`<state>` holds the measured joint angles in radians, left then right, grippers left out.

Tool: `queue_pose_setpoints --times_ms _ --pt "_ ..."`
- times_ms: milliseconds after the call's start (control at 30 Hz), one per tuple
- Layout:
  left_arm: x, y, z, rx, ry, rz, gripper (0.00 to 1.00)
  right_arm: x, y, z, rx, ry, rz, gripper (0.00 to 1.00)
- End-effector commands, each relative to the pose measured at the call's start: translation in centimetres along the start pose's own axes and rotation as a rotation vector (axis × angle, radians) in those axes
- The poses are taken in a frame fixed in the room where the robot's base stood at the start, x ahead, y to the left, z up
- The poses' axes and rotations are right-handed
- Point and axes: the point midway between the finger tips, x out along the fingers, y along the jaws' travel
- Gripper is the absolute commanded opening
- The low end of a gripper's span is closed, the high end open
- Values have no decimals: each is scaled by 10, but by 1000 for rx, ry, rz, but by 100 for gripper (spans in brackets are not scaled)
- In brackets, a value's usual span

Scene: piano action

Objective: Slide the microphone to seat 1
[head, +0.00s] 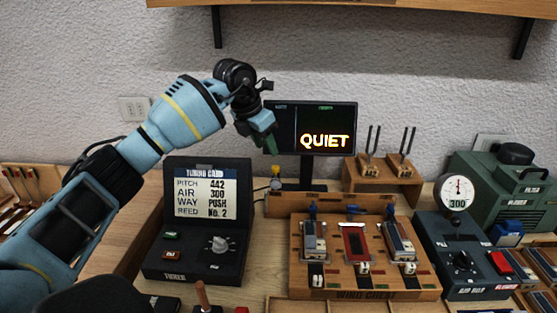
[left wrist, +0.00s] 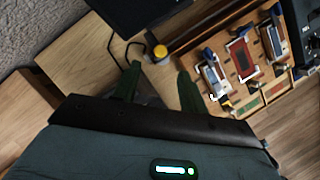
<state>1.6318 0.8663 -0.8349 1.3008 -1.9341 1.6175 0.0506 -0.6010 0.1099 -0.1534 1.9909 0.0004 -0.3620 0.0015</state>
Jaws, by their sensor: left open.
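My left gripper (head: 268,143) is open and empty, above the microphone and in front of the monitor. Its two green fingers (left wrist: 159,72) stand apart in the left wrist view and do not appear to touch the microphone. Seat marks on the rail are too small to read. My right gripper is not in view.
The monitor (head: 313,130) reading QUIET stands behind the rail. The wind chest (head: 360,268) with three reed seats is in front. A tuning-card console (head: 200,220) stands left, tuning forks (head: 370,160) on a wooden stand right, and an air gauge box (head: 462,255) farther right.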

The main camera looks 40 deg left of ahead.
Motion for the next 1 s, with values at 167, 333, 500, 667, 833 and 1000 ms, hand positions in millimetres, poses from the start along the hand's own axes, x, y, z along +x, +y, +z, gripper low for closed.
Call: queue_pose_setpoints --times_ms 167,333,500,667,833,1000 --pt "14 0 0 0 2 -1 43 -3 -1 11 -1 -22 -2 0" --pt "39 -1 0 0 3 -3 43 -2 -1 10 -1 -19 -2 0" --pt "62 -1 0 0 1 -2 43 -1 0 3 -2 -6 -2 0" --pt "75 -1 0 0 0 -2 43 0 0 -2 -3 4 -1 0" --pt "78 -1 0 1 -2 -1 43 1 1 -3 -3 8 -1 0" --pt "78 -1 0 1 -2 -1 43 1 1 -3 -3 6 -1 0"
